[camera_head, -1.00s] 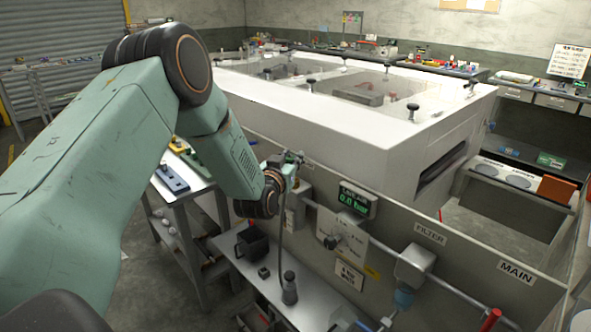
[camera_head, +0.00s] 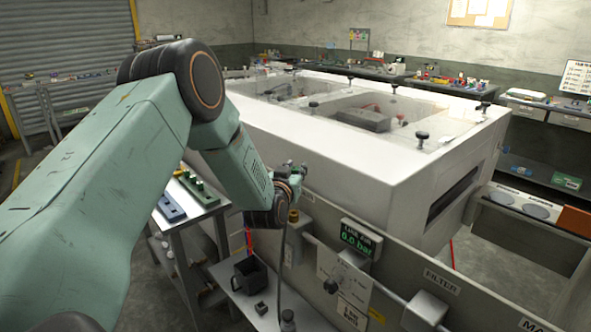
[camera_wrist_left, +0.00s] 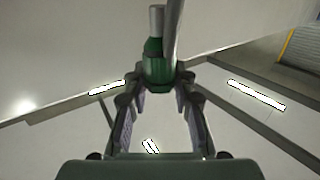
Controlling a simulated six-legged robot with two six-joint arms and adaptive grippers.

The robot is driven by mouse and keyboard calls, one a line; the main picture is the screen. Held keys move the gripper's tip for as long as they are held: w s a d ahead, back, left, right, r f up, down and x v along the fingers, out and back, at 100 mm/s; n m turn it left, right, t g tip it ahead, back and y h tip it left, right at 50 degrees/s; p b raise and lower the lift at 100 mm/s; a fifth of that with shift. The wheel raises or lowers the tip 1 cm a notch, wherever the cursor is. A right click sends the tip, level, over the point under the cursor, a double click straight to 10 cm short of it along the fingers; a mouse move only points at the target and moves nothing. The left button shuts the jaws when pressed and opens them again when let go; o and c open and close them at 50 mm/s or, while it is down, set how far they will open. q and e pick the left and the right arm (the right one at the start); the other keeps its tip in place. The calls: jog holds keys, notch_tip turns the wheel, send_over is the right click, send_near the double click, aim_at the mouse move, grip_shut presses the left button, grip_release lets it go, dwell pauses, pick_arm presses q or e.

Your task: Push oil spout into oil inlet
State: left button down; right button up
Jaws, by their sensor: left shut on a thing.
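My left gripper (camera_head: 290,178) is just above the grey wall panel, close to the white machine housing's side. In the left wrist view its two fingers (camera_wrist_left: 158,85) are closed around a green-collared spout (camera_wrist_left: 156,68) with a grey cylindrical tip. A dark hose (camera_head: 283,245) hangs from the gripper area and also crosses beside the tip in the left wrist view (camera_wrist_left: 172,28). A brass-coloured fitting (camera_head: 293,215), possibly the oil inlet, sits on a small block below the gripper. The spout is apart from it. My right gripper is not in view.
A display reading 0.0 bar (camera_head: 357,238) and a dial plate (camera_head: 345,280) are on the panel to the right. A side table (camera_head: 190,212) stands left.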

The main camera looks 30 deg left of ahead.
pick_arm(q)
jog(key=shift+s+a, duration=0.3)
jog(key=shift+s, duration=0.05)
jog(key=shift+w+d+f+b, duration=0.15)
jog(key=shift+f+b, duration=0.2)
jog(key=shift+f, duration=0.15)
jog(key=shift+w+d+f+b, duration=0.1)
jog(key=shift+d+f+b, duration=0.05)
jog(key=shift+f+b, duration=0.25)
jog(key=f, duration=0.1)
jog(key=b, duration=0.1)
jog(key=f+b, duration=0.1)
jog(key=shift+s+a+f, duration=0.2)
jog(key=shift+s+f, duration=0.05)
jog(key=shift+f, duration=0.1)
jog(key=shift+w+d+f+b, duration=0.15)
jog(key=shift+w+f+b, duration=0.1)
jog(key=shift+f+b, duration=0.4)
jog(key=shift+s, duration=0.25)
jog(key=shift+w, duration=0.3)
jog(key=shift+s, duration=0.25)
jog(key=shift+f+b, duration=0.9)
jog(key=shift+f, duration=0.5)
